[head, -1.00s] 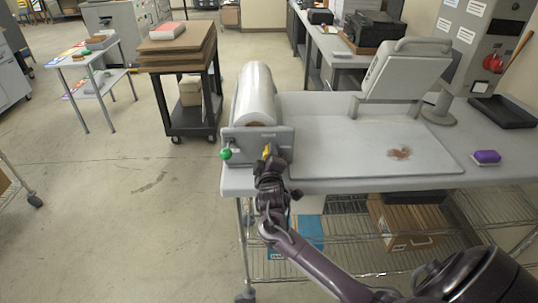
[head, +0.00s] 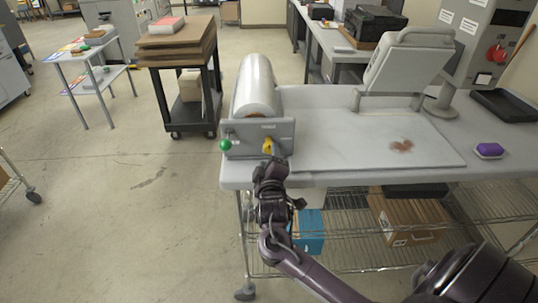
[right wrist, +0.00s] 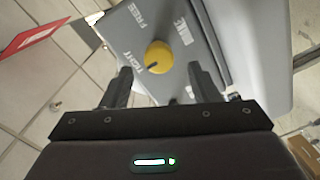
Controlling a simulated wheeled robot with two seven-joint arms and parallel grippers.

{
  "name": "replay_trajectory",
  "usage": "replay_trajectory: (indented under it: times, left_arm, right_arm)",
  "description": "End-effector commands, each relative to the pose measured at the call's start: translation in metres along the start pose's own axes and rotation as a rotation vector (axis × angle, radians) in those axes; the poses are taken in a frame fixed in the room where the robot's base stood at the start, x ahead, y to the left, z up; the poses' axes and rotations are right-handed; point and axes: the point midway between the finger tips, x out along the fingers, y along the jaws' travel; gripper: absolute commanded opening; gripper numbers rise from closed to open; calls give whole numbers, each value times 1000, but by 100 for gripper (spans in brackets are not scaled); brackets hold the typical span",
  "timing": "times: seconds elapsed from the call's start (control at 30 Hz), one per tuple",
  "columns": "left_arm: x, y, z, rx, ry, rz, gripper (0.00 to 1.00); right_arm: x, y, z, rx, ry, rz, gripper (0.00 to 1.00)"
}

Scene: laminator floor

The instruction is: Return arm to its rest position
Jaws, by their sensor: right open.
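My right gripper (head: 270,166) is in front of the grey end plate of the film roll holder in the head view. In the right wrist view its two fingers (right wrist: 160,82) are apart, with nothing between them. A yellow knob (right wrist: 158,57) shows beyond the fingertips, on a grey panel (right wrist: 130,25) with the words FREE and TIGHT. The knob also shows in the head view (head: 267,146), just above the gripper. My left gripper is in neither view.
A clear film roll (head: 257,88) lies on the grey table (head: 330,180). A green ball knob (head: 225,145) sticks out at the plate's left. A purple-topped block (head: 488,150) and a raised grey platen (head: 405,60) are to the right.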

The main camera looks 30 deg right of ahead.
Motion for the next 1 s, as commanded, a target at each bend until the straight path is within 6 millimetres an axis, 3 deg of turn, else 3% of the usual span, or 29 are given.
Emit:
replay_trajectory:
  times: [0.2,0.77,0.87,1.0]
  left_arm:
    - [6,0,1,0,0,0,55]
    - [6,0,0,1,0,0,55]
    - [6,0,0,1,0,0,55]
    - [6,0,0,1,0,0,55]
  right_arm:
    - [-17,-1,0,-1,-1,-1,55]
    - [-20,-3,0,13,-1,-20,55]
    - [-32,-21,-2,85,0,-125,55]
    - [-82,-67,-6,279,-47,-444,55]
